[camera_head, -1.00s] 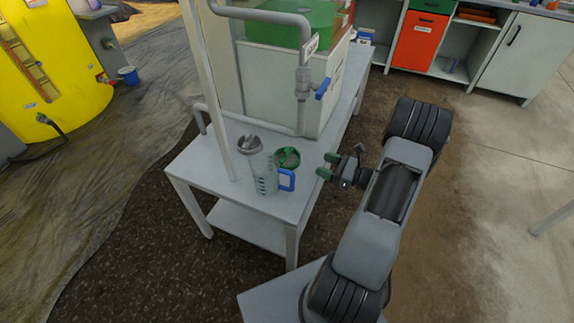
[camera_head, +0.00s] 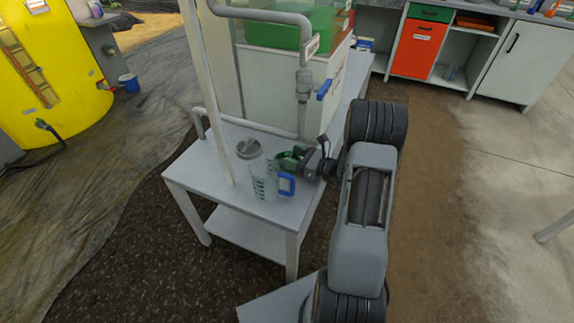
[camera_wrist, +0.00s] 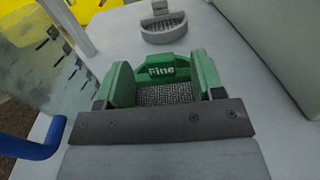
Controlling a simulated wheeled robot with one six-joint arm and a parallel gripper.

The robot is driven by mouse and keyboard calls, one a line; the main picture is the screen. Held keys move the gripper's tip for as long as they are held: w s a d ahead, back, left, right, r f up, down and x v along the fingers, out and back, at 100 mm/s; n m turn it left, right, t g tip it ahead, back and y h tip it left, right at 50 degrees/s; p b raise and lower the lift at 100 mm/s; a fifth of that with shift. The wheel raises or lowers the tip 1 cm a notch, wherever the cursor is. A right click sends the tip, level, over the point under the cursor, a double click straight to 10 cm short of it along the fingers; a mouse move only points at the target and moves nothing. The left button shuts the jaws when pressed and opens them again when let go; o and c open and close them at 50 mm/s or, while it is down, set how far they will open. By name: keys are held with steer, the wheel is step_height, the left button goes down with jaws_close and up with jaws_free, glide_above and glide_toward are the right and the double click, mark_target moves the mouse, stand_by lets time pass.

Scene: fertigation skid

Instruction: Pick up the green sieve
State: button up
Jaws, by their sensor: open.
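The green sieve (camera_wrist: 168,94) lies on the white table in the wrist view, with a grey mesh and a raised tab marked "Fine". In the head view the sieve (camera_head: 287,160) is partly hidden by my gripper (camera_head: 296,157), which reaches in from the right.
A clear jug (camera_head: 263,178) with a blue handle (camera_head: 287,184) stands close to the sieve on the table (camera_head: 222,176). A grey sieve (camera_wrist: 166,30) lies beyond the green one. A white pipe post and a tank stand behind.

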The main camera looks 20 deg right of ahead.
steer(key=shift+w+a, duration=0.35)
steer(key=shift+w, duration=0.05)
steer(key=shift+c, duration=0.3)
steer(key=c, duration=1)
steer(key=shift+o, duration=0.2)
steer(key=shift+r, duration=0.1)
